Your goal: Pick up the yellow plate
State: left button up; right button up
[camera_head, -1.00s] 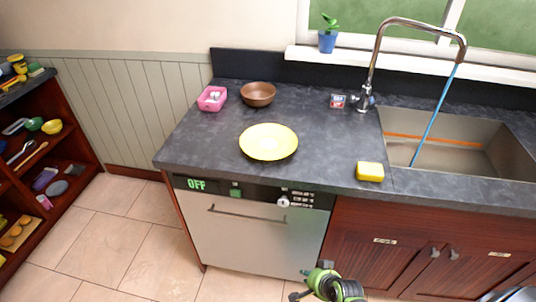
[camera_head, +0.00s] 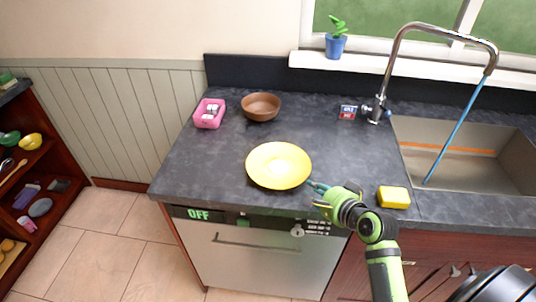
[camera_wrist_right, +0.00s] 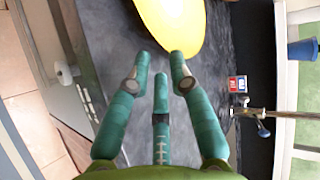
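The yellow plate (camera_head: 279,166) lies flat on the dark countertop, near its front edge above the dishwasher. It also shows at the top of the right wrist view (camera_wrist_right: 172,22), cut off by the frame. My right gripper (camera_head: 318,194) is at the plate's lower right side in the head view, close to the rim. In the wrist view its green fingers (camera_wrist_right: 160,72) are spread apart with nothing between them, and their tips point at the plate's near edge. Whether a fingertip touches the rim I cannot tell. My left gripper is not in view.
A brown bowl (camera_head: 261,106) and a pink container (camera_head: 209,113) stand behind the plate. A yellow sponge (camera_head: 393,197) lies right of my gripper, beside the sink (camera_head: 470,160). The faucet (camera_head: 384,85) rises behind. The counter left of the plate is clear.

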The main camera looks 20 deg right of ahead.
aim_at(293, 177)
jog(key=shift+w, duration=0.4)
jog(key=shift+p+x, duration=0.8)
jog(key=shift+x, duration=0.35)
jog(key=x, duration=0.2)
jog(key=shift+w+a+f, duration=0.1)
jog(key=shift+w+a, duration=0.1)
jog(key=shift+w, duration=0.1)
jog(key=shift+w+f, duration=0.25)
jog(key=shift+w, duration=0.15)
jog(key=shift+s, duration=0.1)
grip_shut()
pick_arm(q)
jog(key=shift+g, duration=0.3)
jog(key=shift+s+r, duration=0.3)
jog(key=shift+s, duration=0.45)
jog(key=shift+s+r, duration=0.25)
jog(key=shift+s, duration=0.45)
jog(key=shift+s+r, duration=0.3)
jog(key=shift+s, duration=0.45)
pick_arm(e)
jog(key=shift+r, duration=0.1)
